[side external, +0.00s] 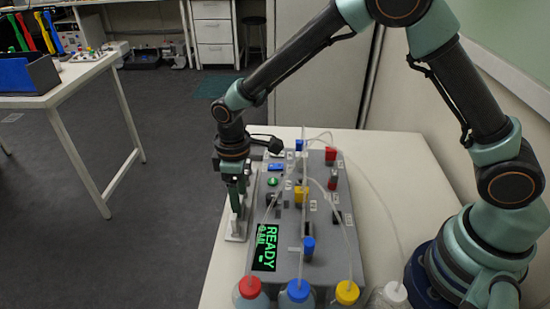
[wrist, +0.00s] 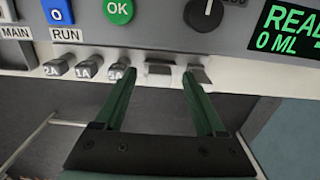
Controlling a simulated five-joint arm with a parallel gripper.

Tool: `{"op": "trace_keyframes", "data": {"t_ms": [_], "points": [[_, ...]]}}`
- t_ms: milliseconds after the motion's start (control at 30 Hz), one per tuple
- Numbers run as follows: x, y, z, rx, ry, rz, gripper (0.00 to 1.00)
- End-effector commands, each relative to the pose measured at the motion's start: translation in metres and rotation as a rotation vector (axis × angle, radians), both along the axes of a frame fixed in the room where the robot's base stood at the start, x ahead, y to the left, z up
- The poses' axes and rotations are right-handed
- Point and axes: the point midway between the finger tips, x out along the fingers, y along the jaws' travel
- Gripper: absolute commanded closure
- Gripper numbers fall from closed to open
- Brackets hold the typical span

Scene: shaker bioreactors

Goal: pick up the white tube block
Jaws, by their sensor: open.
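A pale, narrow block (side external: 238,228) stands along the left side of the grey console, near the bench's left edge; it looks like the white tube block. In the wrist view a row of small pale grey-white pieces, some labelled 2A and 1A (wrist: 87,67), runs along the console's edge. My gripper (side external: 238,206) points down at the block from above and hides part of it. In the wrist view my gripper (wrist: 160,74) is open, its two green fingers apart. An unlabelled pale piece (wrist: 160,69) shows between the fingertips. I cannot tell whether they touch it.
The grey console (side external: 290,215) with knobs, buttons and a READY display (side external: 265,248) is just right of my gripper. Red-, blue- and yellow-capped bottles (side external: 298,291) with thin tubing stand in front. The white bench (side external: 385,170) has free room at right; floor lies left.

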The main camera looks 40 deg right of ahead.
Motion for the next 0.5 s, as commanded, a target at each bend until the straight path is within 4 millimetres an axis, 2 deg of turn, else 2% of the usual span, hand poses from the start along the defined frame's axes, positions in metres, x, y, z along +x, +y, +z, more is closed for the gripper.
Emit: {"op": "trace_keyframes", "data": {"t_ms": [67,267,500], "points": [[0.0001,0.0,0.0003,0.0,0.0,0.0,0.28],[0.0002,0.0001,0.0006,0.001,-0.001,0.0,1.0],[0.0003,0.0001,0.0008,0.001,-0.001,0.0,1.0]]}}
